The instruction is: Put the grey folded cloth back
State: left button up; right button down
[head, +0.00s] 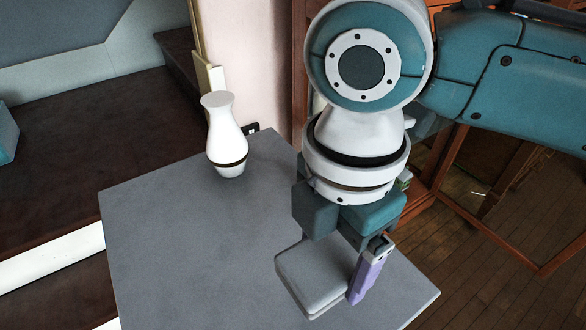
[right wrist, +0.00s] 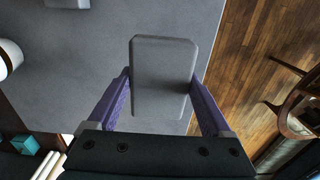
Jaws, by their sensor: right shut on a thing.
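The grey folded cloth (head: 312,274) is a flat block with rounded corners. It lies between the purple fingers of my right gripper (right wrist: 161,80), which is shut on it by its two sides. In the head view the gripper points down over the front right part of the grey table (head: 170,250), and one finger shows at the cloth's right side. The other finger is hidden there. The cloth (right wrist: 160,62) shows whole in front of the palm in the right wrist view. I cannot tell whether it touches the table. My left gripper is not in view.
A white vase (head: 226,135) with a dark band stands at the table's back. A pale flat thing (right wrist: 68,3) is cut off at the wrist view's top. Dark steps (head: 80,140) lie left, and wooden floor (head: 480,270) lies right. The table's left part is clear.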

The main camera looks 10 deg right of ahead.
aim_at(328, 279)
jog(key=shift+f+b, duration=0.85)
jog(key=shift+f, duration=1.9)
jog(key=shift+f, duration=0.15)
grip_release()
